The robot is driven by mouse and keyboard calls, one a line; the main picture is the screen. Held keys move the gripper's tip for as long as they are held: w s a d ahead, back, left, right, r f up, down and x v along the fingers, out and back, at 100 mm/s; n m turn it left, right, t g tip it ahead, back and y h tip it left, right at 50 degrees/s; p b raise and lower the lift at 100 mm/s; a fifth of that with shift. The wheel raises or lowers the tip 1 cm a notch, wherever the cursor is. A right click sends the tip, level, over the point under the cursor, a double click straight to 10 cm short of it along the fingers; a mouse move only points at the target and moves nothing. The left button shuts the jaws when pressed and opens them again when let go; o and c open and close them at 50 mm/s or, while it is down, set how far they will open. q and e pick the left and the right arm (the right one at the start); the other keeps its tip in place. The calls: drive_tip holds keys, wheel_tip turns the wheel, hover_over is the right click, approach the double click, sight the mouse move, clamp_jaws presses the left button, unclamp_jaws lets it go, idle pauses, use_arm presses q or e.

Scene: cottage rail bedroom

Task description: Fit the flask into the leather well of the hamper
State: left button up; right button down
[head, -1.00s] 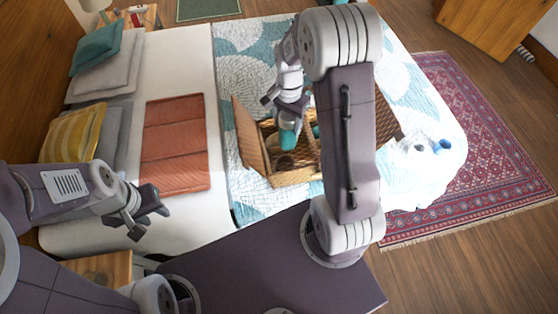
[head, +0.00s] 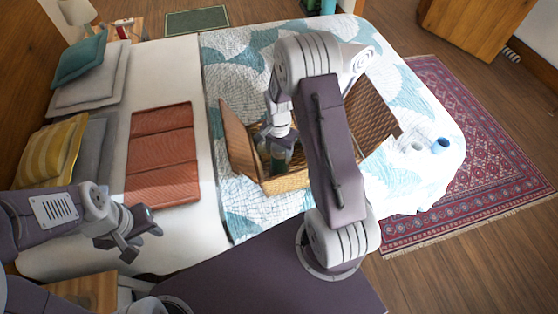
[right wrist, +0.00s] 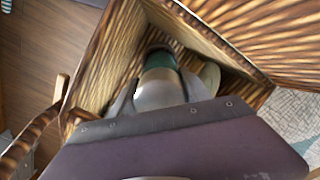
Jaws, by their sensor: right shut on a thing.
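The wicker hamper (head: 287,183) stands open on the bed, with a lid flap raised on each side. My right gripper (head: 280,150) reaches down into its left part and is shut on the flask (head: 279,164). In the right wrist view the flask (right wrist: 160,62) shows a grey top and a teal body between the fingers, low between the wicker walls. The leather well is not clearly visible; the flask and gripper cover that area, so I cannot tell how the flask sits. My left gripper (head: 143,234) is open and empty over the near side of the bed.
A blue cup (head: 440,146) and a pale cup (head: 416,147) stand on the quilt right of the hamper. A folded rust blanket (head: 162,155) lies to its left. In the right wrist view, a pale rounded item (right wrist: 210,76) sits beside the flask. My right forearm hides the hamper's middle.

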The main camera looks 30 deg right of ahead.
wheel_tip(320, 180, down, 4)
drive_tip(key=c, duration=0.5)
unclamp_jaws()
wheel_tip(320, 180, up, 12)
drive_tip(key=shift+r, duration=0.1)
drive_tip(key=s+a+r+n, duration=0.1)
drive_tip(key=s+a+n, duration=0.2)
drive_tip(key=s+n, duration=0.2)
drive_tip(key=s+a+r+n+t, duration=0.1)
drive_tip(key=s+a+r+n, duration=0.1)
drive_tip(key=s+a+n, duration=0.2)
drive_tip(key=s+n, duration=0.2)
drive_tip(key=s, duration=0.1)
drive_tip(key=shift+s+a, duration=0.2)
drive_tip(key=shift+s, duration=0.2)
